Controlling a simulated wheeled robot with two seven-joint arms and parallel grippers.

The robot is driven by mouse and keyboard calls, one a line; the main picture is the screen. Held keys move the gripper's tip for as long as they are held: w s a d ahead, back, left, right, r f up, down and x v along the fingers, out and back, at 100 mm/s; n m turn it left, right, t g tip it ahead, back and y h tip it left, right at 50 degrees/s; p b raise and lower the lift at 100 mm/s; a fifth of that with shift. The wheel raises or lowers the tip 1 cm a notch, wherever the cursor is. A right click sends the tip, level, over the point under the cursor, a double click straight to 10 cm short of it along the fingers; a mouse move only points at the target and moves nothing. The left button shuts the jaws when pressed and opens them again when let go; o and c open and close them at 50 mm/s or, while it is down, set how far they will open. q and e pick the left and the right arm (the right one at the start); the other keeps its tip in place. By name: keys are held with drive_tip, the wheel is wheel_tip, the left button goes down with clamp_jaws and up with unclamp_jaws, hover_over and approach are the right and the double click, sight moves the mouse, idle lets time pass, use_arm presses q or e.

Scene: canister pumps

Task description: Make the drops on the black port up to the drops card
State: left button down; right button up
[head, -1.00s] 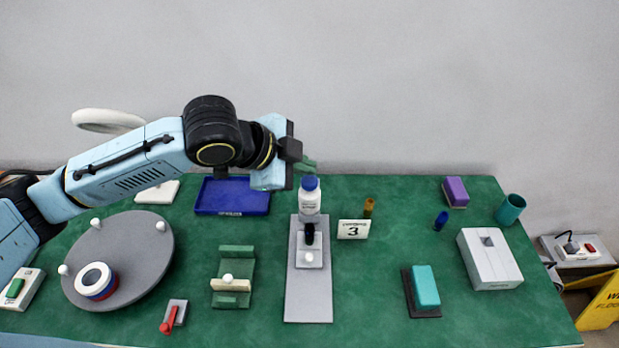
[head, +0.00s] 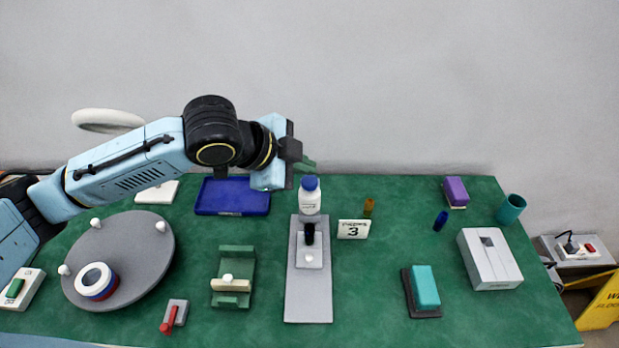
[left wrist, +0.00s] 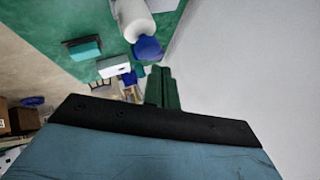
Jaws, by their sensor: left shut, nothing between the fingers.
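A white bottle with a blue cap (head: 310,196) stands upright at the far end of a grey base plate (head: 308,304). The black port (head: 309,236) sits on a lighter block in front of the bottle; any drops on it are too small to tell. The drops card (head: 353,229) reads "3" and stands right of the port. My left gripper (head: 309,164) is shut and empty, just above and behind the bottle cap. In the left wrist view its green fingers (left wrist: 162,88) are together beside the blue cap (left wrist: 148,49). My right gripper is not in view.
Left are a round grey turntable (head: 150,235), a blue tray (head: 232,197), a green holder (head: 236,267) and a red lever (head: 171,318). Right are a teal block (head: 425,285), a white box (head: 490,260) and a teal cup (head: 510,209). Small amber and blue vials stand nearby.

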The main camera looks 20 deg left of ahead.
sight(304, 182)
use_arm(q)
drive_tip(key=shift+f, duration=0.15)
drive_tip(key=shift+f, duration=0.25)
drive_tip(key=shift+f, duration=0.7)
idle(0.6)
idle(0.4)
drive_tip(key=shift+r+p, duration=1.05)
drive_tip(key=shift+p, duration=0.4)
wheel_tip(304, 182, up, 5)
drive_tip(key=p, duration=0.6)
drive_tip(key=shift+r, duration=0.1)
